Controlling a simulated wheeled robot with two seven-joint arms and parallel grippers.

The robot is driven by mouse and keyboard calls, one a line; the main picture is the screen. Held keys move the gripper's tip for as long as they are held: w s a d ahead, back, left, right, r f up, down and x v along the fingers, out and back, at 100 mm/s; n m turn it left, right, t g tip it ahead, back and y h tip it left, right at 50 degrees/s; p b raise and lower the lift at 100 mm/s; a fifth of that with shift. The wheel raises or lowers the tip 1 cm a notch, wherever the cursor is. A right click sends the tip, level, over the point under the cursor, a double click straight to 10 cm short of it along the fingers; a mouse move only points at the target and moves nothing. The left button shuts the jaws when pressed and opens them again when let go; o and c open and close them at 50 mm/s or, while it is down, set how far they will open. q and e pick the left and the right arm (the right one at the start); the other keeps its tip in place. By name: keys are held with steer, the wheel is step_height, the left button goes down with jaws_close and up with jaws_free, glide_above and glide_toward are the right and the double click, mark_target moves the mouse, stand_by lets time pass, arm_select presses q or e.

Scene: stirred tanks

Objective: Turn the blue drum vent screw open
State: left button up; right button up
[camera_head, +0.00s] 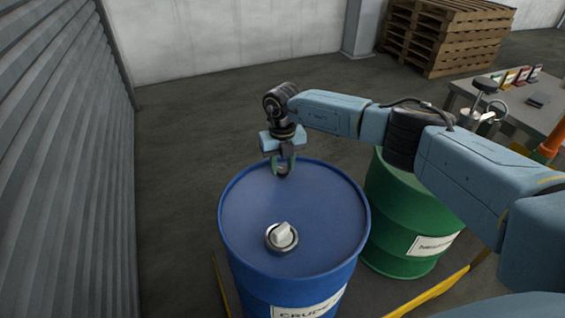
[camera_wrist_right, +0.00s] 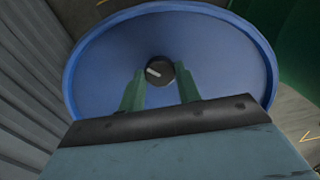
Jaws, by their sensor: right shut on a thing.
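The blue drum (camera_head: 335,205) stands upright at the centre of the head view, and its lid (camera_wrist_right: 100,60) fills the middle of the wrist view. The vent screw (camera_wrist_right: 159,71) is a small dark round knob with a pale bar across it, near the lid's rim. My right gripper (camera_head: 283,170) reaches down to the lid's far side, its green fingers (camera_wrist_right: 161,82) on either side of the vent screw and shut on it. In the head view the fingers mostly hide the screw. My left gripper is not in view.
A white-topped cap (camera_head: 282,236) sits on the lid's near part. A green drum (camera_head: 400,215) stands close on the right, under my right arm. Pallets (camera_head: 445,35) and a table (camera_head: 540,112) are farther back. A ribbed wall (camera_head: 60,160) is on the left.

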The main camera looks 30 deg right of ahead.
steer(key=n, duration=0.5)
steer(key=shift+n, duration=0.3)
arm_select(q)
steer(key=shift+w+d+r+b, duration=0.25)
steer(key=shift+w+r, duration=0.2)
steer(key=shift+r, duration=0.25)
arm_select(e)
steer(key=shift+n, duration=2.3)
steer(key=o, duration=1)
steer(key=shift+c, duration=0.2)
